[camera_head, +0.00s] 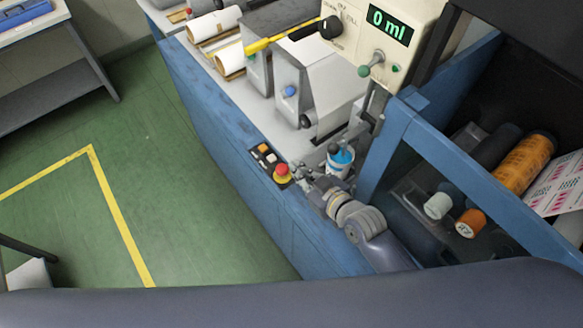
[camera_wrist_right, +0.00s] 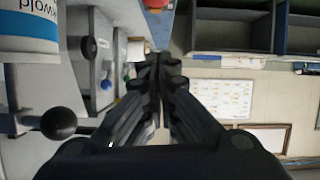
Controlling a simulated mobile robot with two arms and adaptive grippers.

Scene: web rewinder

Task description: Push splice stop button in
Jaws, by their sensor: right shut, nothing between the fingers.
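A red mushroom button (camera_head: 282,170) on a yellow base sits at the near end of a small black control panel (camera_head: 272,163) on the blue machine's front edge. Orange and pale buttons (camera_head: 264,149) are further along the panel. No labels are readable, so I cannot tell which is the splice stop. My right gripper (camera_head: 300,174) is shut and empty, just right of the red button; I cannot tell whether it touches. In the right wrist view the closed fingertips (camera_wrist_right: 158,66) show below a red part (camera_wrist_right: 155,4) at the top edge. My left gripper is out of view.
A white and blue bottle (camera_head: 340,159) stands close behind my right gripper. A blue frame post (camera_head: 388,150) rises to its right, with rolls (camera_head: 522,165) beyond. A box with a blue knob (camera_head: 290,91) stands further back. The green floor (camera_head: 190,190) left of the machine is clear.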

